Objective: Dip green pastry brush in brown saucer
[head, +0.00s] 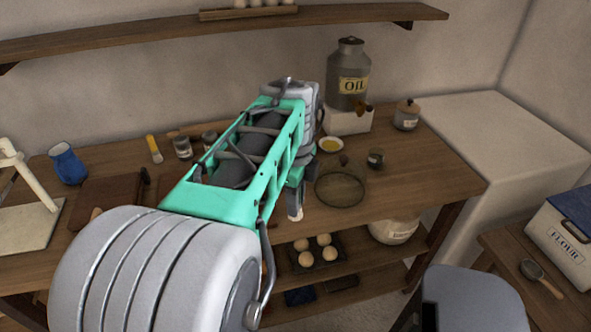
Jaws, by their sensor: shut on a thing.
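My gripper (296,196) points down in front of the worktable, below my green and grey wrist. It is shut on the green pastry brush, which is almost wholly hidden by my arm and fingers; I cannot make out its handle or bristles. A small pale-rimmed saucer (319,146) with yellow liquid stands on the table, right of my wrist and behind the gripper. Its outer side is too small to tell whether it is brown. The gripper is apart from it.
A round dark-rimmed dish (340,203) lies right of my gripper. A small dark pot (375,158) and a grey oil can (348,66) on a white block stand behind. A yellow-handled brush (153,146), jars and a blue jug (67,164) are left. Eggs (306,259) sit below.

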